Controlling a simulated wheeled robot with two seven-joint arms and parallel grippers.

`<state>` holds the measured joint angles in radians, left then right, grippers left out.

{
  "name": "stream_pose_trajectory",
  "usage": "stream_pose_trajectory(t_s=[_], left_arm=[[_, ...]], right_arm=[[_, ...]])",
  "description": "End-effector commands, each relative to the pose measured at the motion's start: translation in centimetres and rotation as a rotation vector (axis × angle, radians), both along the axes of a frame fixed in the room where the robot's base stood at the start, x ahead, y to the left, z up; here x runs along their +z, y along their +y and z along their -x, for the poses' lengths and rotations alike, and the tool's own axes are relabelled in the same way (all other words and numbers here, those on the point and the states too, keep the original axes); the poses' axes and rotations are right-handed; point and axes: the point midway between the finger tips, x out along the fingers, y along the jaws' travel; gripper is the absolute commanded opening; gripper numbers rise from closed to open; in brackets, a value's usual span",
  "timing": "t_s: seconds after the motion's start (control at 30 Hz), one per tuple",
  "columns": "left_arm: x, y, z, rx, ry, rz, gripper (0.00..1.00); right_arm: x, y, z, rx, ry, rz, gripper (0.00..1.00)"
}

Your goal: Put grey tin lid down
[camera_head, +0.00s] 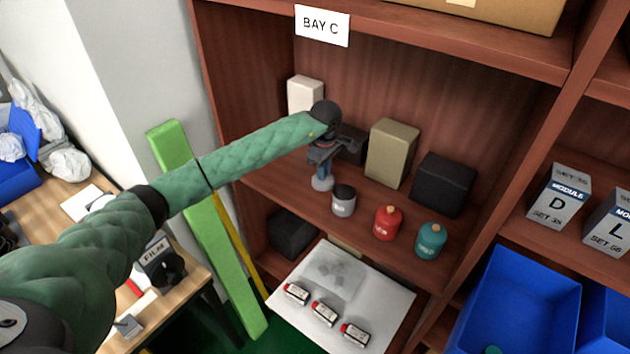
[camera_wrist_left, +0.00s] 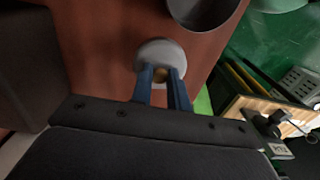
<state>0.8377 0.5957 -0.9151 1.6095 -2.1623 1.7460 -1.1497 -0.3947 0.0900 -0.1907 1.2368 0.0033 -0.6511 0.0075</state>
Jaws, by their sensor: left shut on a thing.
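The grey tin lid (camera_head: 322,184) is at the blue fingertips of my left gripper (camera_head: 320,172), low over the middle shelf of Bay C. In the left wrist view the lid (camera_wrist_left: 160,50) is a pale round disc with a small brass-coloured knob between the fingers of the gripper (camera_wrist_left: 160,78). The gripper is shut on it. I cannot tell whether the lid touches the shelf. The grey tin (camera_head: 343,202) stands just right of the lid, with a dark open-looking top; part of a grey tin also shows in the left wrist view (camera_wrist_left: 200,10). My right gripper is not in view.
A red canister (camera_head: 388,222) and a teal canister (camera_head: 431,241) stand right of the grey tin. Behind are a tan box (camera_head: 392,153), a black box (camera_head: 443,184) and a white box (camera_head: 304,95). Bare shelf (camera_head: 270,185) lies left of the lid.

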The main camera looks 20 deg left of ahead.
Motion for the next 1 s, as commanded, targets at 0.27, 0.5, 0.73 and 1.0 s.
stream_pose_trajectory(t_s=[0.27, 0.5, 0.73, 1.0], left_arm=[[-1.7, 2.9, -0.1, -0.001, -0.001, 0.001, 0.0], [-3.6, 3.0, 0.0, 0.0, 0.003, 0.001, 0.0], [-5.8, 3.0, -0.1, 0.0, 0.0, 0.001, 0.0], [-5.9, 3.0, -0.1, -0.001, -0.001, 0.0, 0.0]], right_arm=[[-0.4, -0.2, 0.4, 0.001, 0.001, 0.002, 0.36], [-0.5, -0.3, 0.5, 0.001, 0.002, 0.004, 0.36], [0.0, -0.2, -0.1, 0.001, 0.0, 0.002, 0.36], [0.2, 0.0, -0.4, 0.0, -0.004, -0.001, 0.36]])
